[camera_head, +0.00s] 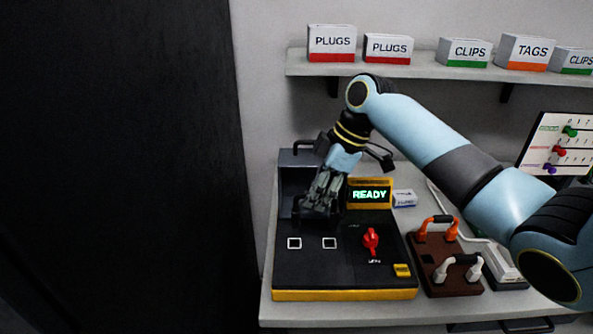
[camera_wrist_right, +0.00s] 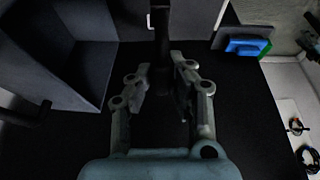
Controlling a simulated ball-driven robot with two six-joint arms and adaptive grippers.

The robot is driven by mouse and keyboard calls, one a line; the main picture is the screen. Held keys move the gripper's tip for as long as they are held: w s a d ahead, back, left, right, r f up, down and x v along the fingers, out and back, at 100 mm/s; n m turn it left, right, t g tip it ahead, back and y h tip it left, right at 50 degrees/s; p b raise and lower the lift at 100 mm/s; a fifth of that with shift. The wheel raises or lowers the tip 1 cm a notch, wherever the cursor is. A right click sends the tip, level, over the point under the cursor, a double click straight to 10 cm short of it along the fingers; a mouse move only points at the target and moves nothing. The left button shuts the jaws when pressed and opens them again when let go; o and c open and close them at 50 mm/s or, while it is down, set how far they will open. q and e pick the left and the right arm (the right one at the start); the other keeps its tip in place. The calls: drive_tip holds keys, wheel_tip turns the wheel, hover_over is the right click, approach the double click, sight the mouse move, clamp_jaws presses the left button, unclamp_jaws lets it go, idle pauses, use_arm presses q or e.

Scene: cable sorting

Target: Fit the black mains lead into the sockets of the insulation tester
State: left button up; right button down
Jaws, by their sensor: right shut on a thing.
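The insulation tester (camera_head: 310,272) is a black unit with yellow trim, a lit display reading READY (camera_head: 370,195) and a red knob (camera_head: 371,241). Two white-outlined square sockets (camera_head: 294,243) (camera_head: 329,243) sit on its top at the front left. My right gripper (camera_head: 320,205) is over the tester's rear left part, behind the sockets, pointing down. It is shut on a dark thing, seemingly the black mains lead (camera_wrist_right: 160,35), seen between and beyond the fingers in the right wrist view. Its ends are hard to make out against the dark tester. My left gripper is out of view.
A brown rack (camera_head: 448,288) right of the tester holds an orange lead (camera_head: 437,226) and a white lead (camera_head: 460,262). Boxes labelled PLUGS (camera_head: 332,42), CLIPS and TAGS stand on the wall shelf (camera_head: 420,70).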

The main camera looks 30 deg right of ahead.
drive_tip(key=shift+w, duration=0.45)
drive_tip(key=f+b, duration=0.2)
drive_tip(key=b, duration=0.1)
drive_tip(key=shift+s+f, duration=0.2)
wheel_tip(320, 180, down, 3)
drive_tip(key=shift+r+b, duration=0.15)
drive_tip(key=shift+b, duration=0.85)
use_arm(q)
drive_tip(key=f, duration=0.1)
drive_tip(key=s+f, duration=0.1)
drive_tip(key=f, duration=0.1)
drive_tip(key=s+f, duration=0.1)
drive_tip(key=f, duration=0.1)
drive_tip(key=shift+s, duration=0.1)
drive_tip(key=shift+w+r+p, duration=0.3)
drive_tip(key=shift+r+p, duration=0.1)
drive_tip(key=shift+p, duration=0.05)
use_arm(e)
drive_tip(key=shift+a, duration=0.1)
